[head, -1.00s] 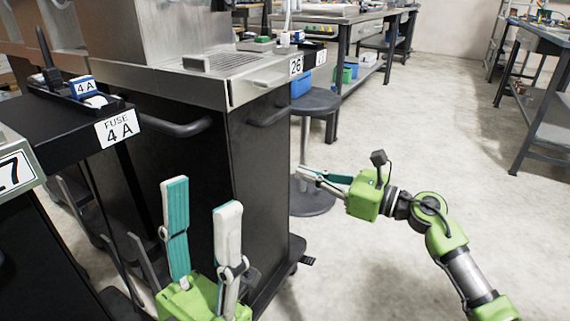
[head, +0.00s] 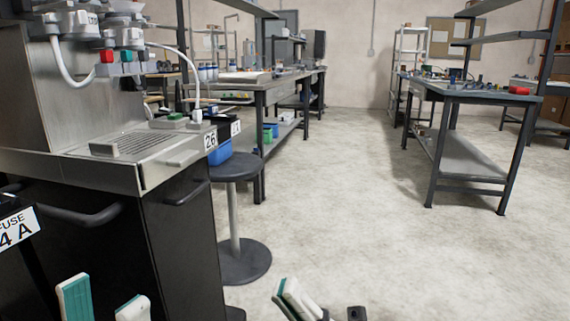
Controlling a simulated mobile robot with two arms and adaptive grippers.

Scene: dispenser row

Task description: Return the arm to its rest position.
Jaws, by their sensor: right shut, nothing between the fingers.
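My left gripper (head: 104,302) shows at the bottom left, in front of the dark cabinet, with its two teal-and-white fingers pointing up and a gap between them. It is open and nothing shows between its fingertips; its base is below the picture edge. My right gripper (head: 291,298) is at the bottom centre, in front of the bare floor. Its fingers are together and hold nothing. Most of the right arm is out of view.
A dispenser machine on a dark cabinet (head: 175,245) stands at the left, with a steel top (head: 110,178) and a label 26. A round stool (head: 238,168) stands beside it. Workbenches (head: 262,93) and (head: 470,95) stand further back. The concrete floor at centre and right is clear.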

